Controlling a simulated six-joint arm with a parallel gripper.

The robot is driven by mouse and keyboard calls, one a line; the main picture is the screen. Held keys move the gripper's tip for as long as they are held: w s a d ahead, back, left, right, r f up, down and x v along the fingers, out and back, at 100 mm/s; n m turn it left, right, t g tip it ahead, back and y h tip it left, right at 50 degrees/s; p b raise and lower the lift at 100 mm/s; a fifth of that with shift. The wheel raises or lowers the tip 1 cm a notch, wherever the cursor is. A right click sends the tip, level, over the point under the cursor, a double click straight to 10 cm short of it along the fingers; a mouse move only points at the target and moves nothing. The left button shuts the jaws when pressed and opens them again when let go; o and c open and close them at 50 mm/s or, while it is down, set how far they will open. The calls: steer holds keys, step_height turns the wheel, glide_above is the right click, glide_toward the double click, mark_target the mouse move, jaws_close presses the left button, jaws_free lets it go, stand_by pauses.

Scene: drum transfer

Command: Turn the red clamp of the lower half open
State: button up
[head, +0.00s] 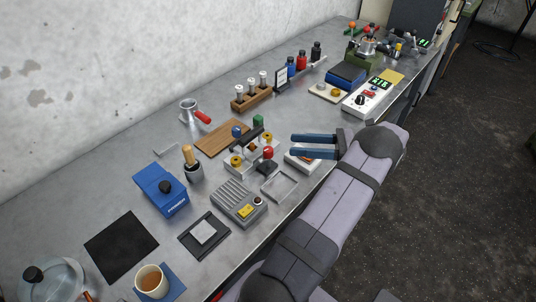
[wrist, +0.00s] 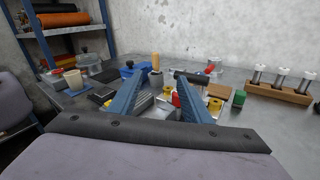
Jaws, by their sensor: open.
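A small assembly stands mid-bench with a white plate, yellow knobs (head: 236,161) and a dark bar (head: 246,138) across it. A red part (head: 268,152), which looks like the clamp, sits at its near right side. It also shows as a red piece (wrist: 176,100) between my fingers in the wrist view, partly hidden. I cannot tell its turn angle. My gripper (head: 293,145) is open, its two blue fingers pointing left toward the assembly from the right. It appears apart from the red part and holds nothing. The fingers also show in the wrist view (wrist: 162,78).
A wooden board (head: 220,138), red-handled cup (head: 190,111) and tube rack (head: 251,98) lie farther back.

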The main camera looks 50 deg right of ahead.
mark_target(272, 154)
steer(key=w+a+f+m+t+h, duration=0.1)
steer(key=f+m+h, duration=0.1)
steer(key=h, duration=0.1)
steer(key=w+f+m+t+h, duration=0.1)
steer(key=f+m+h, duration=0.1)
steer(key=f+h, duration=0.1)
steer(key=w+a+f+m+t+h, duration=0.1)
steer(key=f+m+t+h, duration=0.1)
steer(key=h, duration=0.1)
steer(key=shift+w+a+f+m+h, duration=0.15)
steer(key=shift+a+f+m+h, duration=0.1)
steer(key=shift+a+m+h, duration=0.1)
steer(key=shift+d+f+n, duration=0.2)
steer(key=shift+f+n, duration=0.15)
steer(key=shift+n, duration=0.1)
steer(key=shift+f+n, duration=0.2)
steer(key=shift+n, duration=0.3)
steer(key=shift+w+r, duration=0.1)
steer(key=shift+w, duration=0.4)
steer(key=w+p, duration=0.2)
steer(key=w, duration=0.3)
steer(key=shift+w+p, duration=0.4)
steer(key=shift+w, duration=0.3)
